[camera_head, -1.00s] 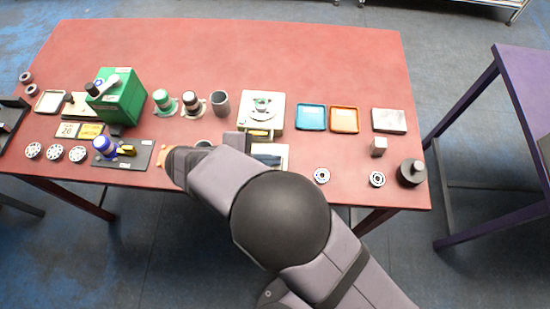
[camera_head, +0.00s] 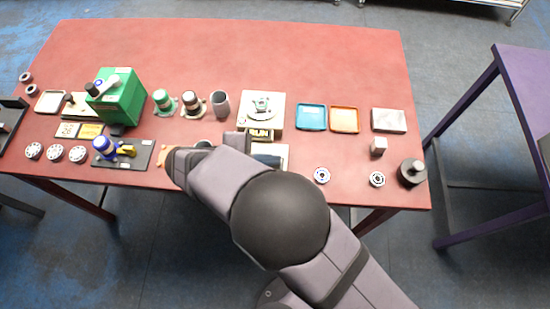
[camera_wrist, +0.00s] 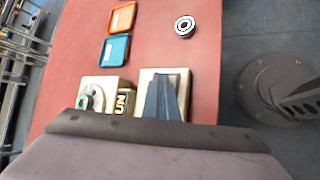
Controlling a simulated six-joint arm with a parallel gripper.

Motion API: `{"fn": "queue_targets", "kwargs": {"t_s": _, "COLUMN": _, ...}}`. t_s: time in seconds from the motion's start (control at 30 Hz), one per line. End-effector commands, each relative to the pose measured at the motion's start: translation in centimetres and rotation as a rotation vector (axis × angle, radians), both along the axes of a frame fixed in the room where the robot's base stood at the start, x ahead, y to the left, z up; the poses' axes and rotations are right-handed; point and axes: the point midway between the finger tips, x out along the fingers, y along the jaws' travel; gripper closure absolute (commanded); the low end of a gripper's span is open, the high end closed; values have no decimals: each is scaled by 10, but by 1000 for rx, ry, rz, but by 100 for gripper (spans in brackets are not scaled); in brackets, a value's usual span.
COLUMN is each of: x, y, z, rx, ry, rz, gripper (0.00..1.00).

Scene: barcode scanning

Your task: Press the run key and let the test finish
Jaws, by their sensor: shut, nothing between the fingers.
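A cream test unit (camera_head: 278,101) with a round plate and a small green-topped part on it stands mid-table. Its dark front display (camera_head: 260,134) shows pale letters that look like RUN; in the wrist view the display (camera_wrist: 121,103) is partly cut off by my arm. A pale panel (camera_head: 284,151) lies in front of the unit, partly behind my arm. In the wrist view my gripper (camera_wrist: 163,82) is shut and empty, with its fingers over the panel (camera_wrist: 147,80). The key is not visible, and I cannot tell whether the fingertips touch anything.
A blue tray (camera_head: 311,117) and an orange tray (camera_head: 344,120) lie right of the unit. A grey cup (camera_head: 220,103) stands close on its left. A green box (camera_head: 120,97) is further left. Bearing rings (camera_head: 322,175) lie near the front edge. The back of the table is clear.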

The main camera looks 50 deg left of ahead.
Motion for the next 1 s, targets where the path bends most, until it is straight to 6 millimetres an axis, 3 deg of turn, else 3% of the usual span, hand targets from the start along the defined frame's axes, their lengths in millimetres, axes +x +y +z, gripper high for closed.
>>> {"fn": "queue_targets", "kwargs": {"t_s": 0.2, "x": 0, "y": 0, "z": 12, "rx": 0, "ry": 0, "rz": 0, "gripper": 100}}
{"fn": "queue_targets", "kwargs": {"t_s": 0.73, "x": 0, "y": 0, "z": 16, "rx": 0, "ry": 0, "rz": 0, "gripper": 100}}
{"fn": "queue_targets", "kwargs": {"t_s": 1.0, "x": 0, "y": 0, "z": 37, "rx": 0, "ry": 0, "rz": 0, "gripper": 100}}
